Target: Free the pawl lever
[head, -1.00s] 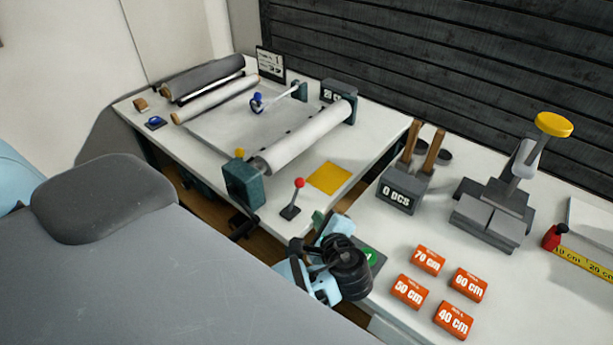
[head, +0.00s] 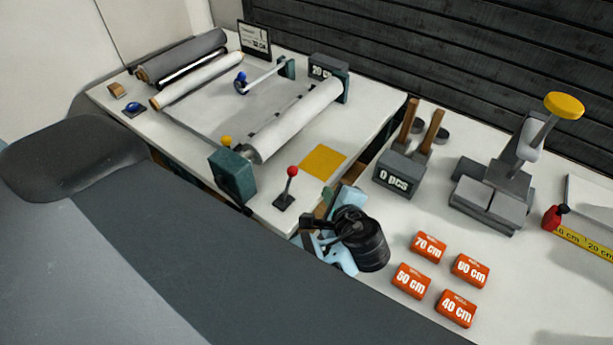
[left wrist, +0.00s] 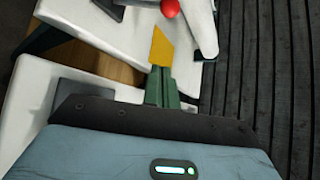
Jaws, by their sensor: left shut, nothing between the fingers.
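A small lever with a red ball knob (head: 291,172) stands on the white table near its front right corner. A yellow knob (head: 226,142) sits at the teal block (head: 232,174) at the near end of a grey roll (head: 292,120). I cannot tell which of these is the pawl lever. My left gripper (head: 331,197) is shut and empty at the table's right edge, to the right of the red knob and apart from it. In the left wrist view its green fingers (left wrist: 160,76) are together before a yellow square, with the red knob (left wrist: 169,8) at the top.
The yellow square (head: 324,161) lies flat on the table. A blue-handled arm (head: 241,84) stands behind the roll. On the right table are orange blocks (head: 428,246) with lengths, a grey "0 pcs" box (head: 394,176) and a yellow-knobbed press (head: 488,196). A gap separates the tables.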

